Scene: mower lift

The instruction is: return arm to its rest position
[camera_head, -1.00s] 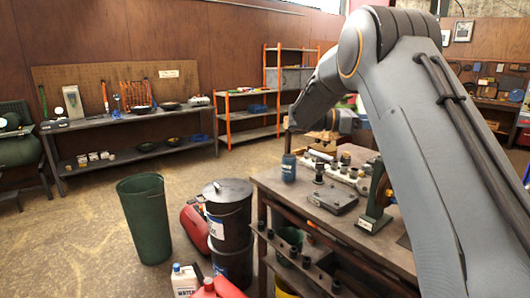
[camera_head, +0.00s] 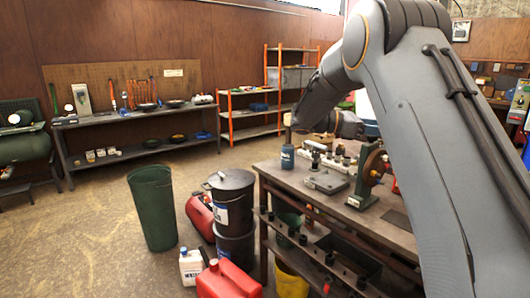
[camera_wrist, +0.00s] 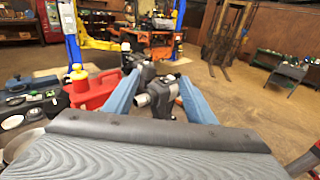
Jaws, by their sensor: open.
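My arm (camera_head: 425,130) fills the right side of the head view, bent at the elbow, with its forearm reaching down and away over the far part of the workbench. My gripper (camera_wrist: 162,76) shows in the wrist view as two blue fingers spread apart. It is open, and I see nothing held. Behind the fingers are a grey-black machine part and a red jug (camera_wrist: 95,90); I cannot tell how far off they are. In the head view the gripper itself cannot be made out behind the forearm.
Floor at left is clear.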

